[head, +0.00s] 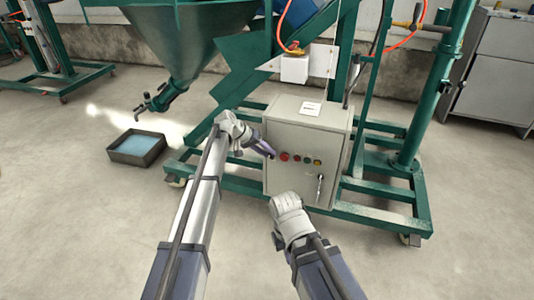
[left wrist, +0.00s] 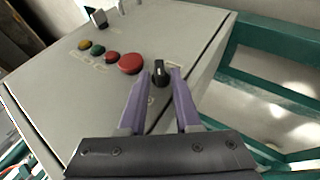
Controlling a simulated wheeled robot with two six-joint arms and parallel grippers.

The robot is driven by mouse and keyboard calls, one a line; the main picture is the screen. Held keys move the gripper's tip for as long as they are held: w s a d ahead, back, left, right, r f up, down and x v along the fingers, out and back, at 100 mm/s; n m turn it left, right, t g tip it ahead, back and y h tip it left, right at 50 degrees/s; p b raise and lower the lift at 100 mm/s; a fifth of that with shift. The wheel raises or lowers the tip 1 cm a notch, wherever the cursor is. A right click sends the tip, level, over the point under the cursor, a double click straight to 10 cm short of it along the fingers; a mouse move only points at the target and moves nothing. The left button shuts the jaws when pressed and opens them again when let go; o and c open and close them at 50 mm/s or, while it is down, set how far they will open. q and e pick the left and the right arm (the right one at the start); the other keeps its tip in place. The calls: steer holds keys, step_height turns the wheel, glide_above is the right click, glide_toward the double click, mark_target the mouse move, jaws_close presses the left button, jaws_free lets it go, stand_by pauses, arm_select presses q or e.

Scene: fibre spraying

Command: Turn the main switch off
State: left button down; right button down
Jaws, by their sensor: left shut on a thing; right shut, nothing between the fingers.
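The main switch is a small black knob (left wrist: 159,73) on the front of the grey control box (head: 304,122). In the left wrist view it sits beside the large red button (left wrist: 131,63). My left gripper (left wrist: 160,80) has its purple fingers on both sides of the knob and is shut on it. In the head view my left gripper (head: 266,150) reaches the box front from the left and mostly covers the knob. My right gripper (head: 279,241) is low in front of the box, shut and empty, largely hidden by its own wrist.
Red, green and yellow buttons run along the box beside the switch. A metal door handle (head: 319,188) sticks out lower on the box. Green frame beams (head: 385,217) surround it. A tray with blue contents (head: 137,147) stands on the floor at left. The front floor is clear.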

arm_select(q)
steer(key=shift+s, duration=0.1)
steer(key=c, duration=0.9)
jaws_free()
steer(key=p+v, duration=0.6)
steer(key=v, duration=0.1)
steer(key=shift+a+r, duration=0.25)
steer(key=shift+a, duration=0.05)
arm_select(e)
step_height(320, 180, up, 6)
steer(key=shift+f, duration=0.1)
steer(key=c, duration=1.6)
jaws_free()
